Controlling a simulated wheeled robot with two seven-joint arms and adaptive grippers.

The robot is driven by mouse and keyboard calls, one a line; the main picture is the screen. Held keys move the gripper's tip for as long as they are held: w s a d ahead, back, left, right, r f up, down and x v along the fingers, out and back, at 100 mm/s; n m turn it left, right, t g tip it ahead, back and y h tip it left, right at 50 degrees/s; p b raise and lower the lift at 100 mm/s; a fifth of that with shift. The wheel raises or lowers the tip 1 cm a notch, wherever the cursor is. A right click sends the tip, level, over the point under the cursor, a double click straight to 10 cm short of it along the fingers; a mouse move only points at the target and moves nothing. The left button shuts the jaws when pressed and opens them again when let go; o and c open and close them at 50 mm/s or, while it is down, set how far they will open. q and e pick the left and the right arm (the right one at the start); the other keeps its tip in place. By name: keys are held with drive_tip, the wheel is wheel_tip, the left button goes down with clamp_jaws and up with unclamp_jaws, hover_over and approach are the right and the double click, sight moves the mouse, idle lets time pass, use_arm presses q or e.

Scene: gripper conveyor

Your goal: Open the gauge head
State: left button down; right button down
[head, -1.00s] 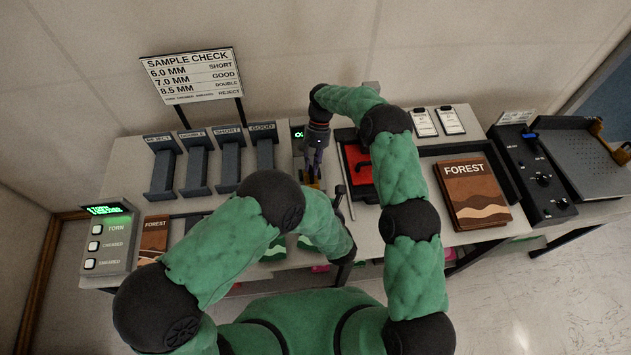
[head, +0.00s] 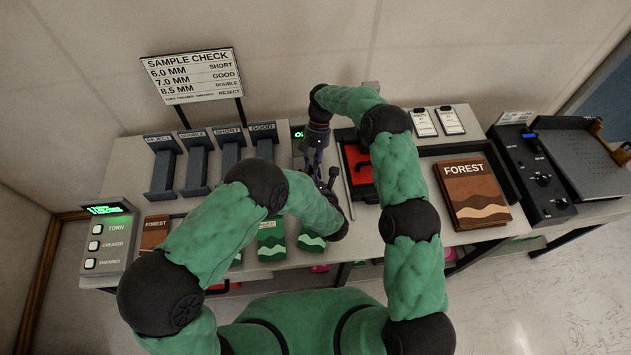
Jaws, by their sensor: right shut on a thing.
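The gauge (head: 298,133) stands at the back middle of the table, with a small green display. My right arm reaches over it from above. My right gripper (head: 315,162) points down at the gauge and is shut on what looks like the gauge head; the grip itself is small and mostly hidden. My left gripper (head: 328,184) is just in front of the gauge, close to the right gripper. Its fingers are too small and dark to tell open from shut. The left forearm and wrist hide the front of the gauge.
Grey bins labelled REJECT (head: 163,170), DOUBLE, SHORT and GOOD (head: 265,145) stand left of the gauge. Green-and-white packets (head: 271,243) lie at the front edge. A red thing (head: 357,165) in a black tray and a FOREST book (head: 474,192) lie right. A button box (head: 106,240) stands far left.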

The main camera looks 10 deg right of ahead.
use_arm(q)
drive_tip(key=shift+w+r, duration=0.55)
drive_tip(key=shift+w, duration=0.2)
use_arm(e)
drive_tip(key=shift+s+r, duration=0.1)
drive_tip(key=shift+s, duration=0.1)
drive_tip(key=c, duration=1.1)
unclamp_jaws()
drive_tip(key=shift+s, duration=0.1)
use_arm(q)
drive_tip(key=shift+f, duration=0.1)
drive_tip(key=shift+s+f, duration=0.1)
